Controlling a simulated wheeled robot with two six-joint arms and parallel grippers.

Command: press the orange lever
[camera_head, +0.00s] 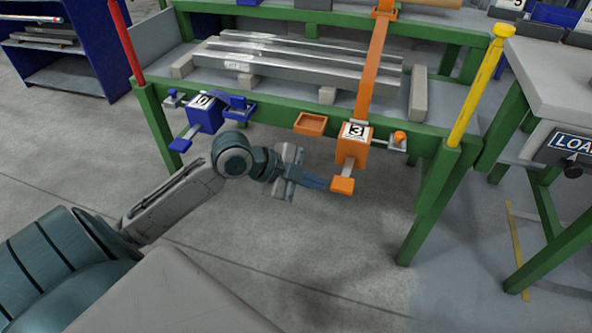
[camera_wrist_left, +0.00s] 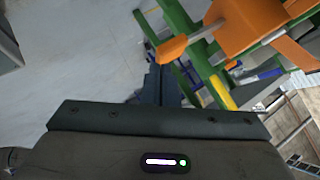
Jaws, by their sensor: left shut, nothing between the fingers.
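The orange lever (camera_head: 342,186) is a flat orange pad on a short grey stem. It sticks out low from the orange box marked 3 (camera_head: 353,147) on the green table's front rail. In the left wrist view the lever pad (camera_wrist_left: 172,49) shows just beyond the fingertips, with the orange box (camera_wrist_left: 243,22) at upper right. My left gripper (camera_head: 325,184) is shut and empty, its fingertips close beside the lever's left side. In the left wrist view the shut fingers (camera_wrist_left: 161,72) point at the pad. I cannot tell whether they touch it. My right gripper is not in view.
A blue box (camera_head: 204,113) with a blue lever (camera_head: 180,145) is on the rail to the left. An orange tray (camera_head: 310,123) and an orange knob (camera_head: 399,137) flank the orange box. Grey bars (camera_head: 300,67) lie on the table. The floor below the lever is clear.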

